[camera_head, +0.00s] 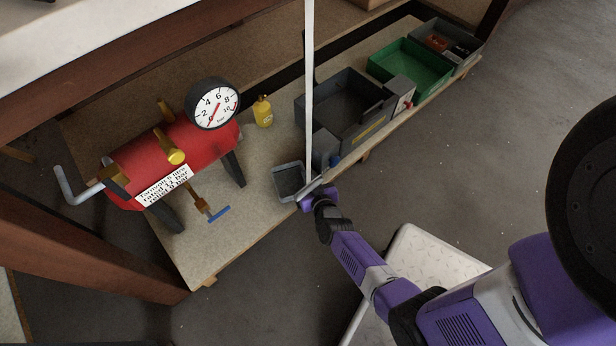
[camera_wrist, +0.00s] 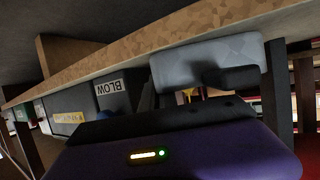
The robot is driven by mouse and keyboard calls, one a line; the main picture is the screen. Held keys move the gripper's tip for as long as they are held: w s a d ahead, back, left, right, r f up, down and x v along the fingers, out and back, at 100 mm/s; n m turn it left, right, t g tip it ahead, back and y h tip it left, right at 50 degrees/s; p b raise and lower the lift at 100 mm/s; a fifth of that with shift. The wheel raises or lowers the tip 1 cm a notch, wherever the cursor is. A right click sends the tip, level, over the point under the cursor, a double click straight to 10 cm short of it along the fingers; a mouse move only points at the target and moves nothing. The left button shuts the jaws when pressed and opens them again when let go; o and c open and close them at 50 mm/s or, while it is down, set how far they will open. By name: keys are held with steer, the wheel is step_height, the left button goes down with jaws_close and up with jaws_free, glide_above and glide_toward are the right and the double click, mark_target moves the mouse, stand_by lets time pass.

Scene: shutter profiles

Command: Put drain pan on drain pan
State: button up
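A small grey open-topped square pan (camera_head: 274,184), which looks like the drain pan, is on the bench right of the red tank. My gripper (camera_head: 311,190) is at its near right side, close to the bench's front edge. In the wrist view the pan (camera_wrist: 180,68) is a pale grey rounded block, and a dark finger (camera_wrist: 228,76) of my gripper overlaps its side. I cannot tell whether the fingers are closed on its wall. The second finger is not clearly seen. No second drain pan can be made out.
The red tank (camera_head: 150,160) carries a gauge (camera_head: 212,103) and a brass valve with a blue handle (camera_head: 219,214). A yellow bottle (camera_head: 262,111) stands behind. A dark grey box (camera_head: 345,100) and a green bin (camera_head: 410,67) lie rightward. A white vertical post (camera_head: 309,80) crosses the view.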

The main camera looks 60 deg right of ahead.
steer(key=o, duration=0.4)
steer(key=shift+c, duration=0.2)
steer(key=shift+r, duration=0.25)
steer(key=s+a+r+n+t+y+p, duration=0.3)
steer(key=s+a+r+y+p, duration=0.15)
steer(key=s+a+r, duration=1.35)
steer(key=s+a+r+n+y, duration=0.2)
steer(key=r, duration=0.9)
steer(key=s+a+r+n+t+y, duration=0.1)
steer(key=s+a+r+n+y, duration=0.1)
steer(key=r, duration=0.9)
steer(key=shift+s+a+n+p, duration=0.35)
steer(key=shift+s+a+n, duration=0.05)
steer(key=shift+s, duration=0.2)
